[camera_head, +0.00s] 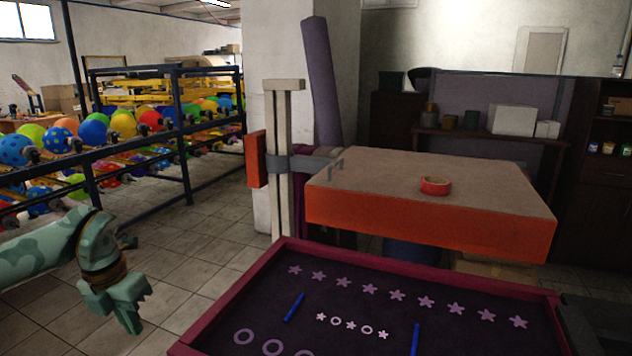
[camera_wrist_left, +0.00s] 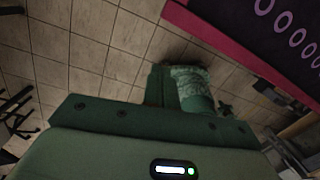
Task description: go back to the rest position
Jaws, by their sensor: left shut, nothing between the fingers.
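My left gripper (camera_head: 124,306) shows at the lower left of the head view, on my pale green patterned arm. It is shut and empty, over the tiled floor, left of and apart from the dark table with the magenta rim (camera_head: 228,308). In the left wrist view the tiled floor lies under my green gripper body, and the table's magenta rim (camera_wrist_left: 222,36) crosses the upper right. My right gripper is not in view.
A balloon rack (camera_head: 180,120) stands at left. Floor between rack and table is clear.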

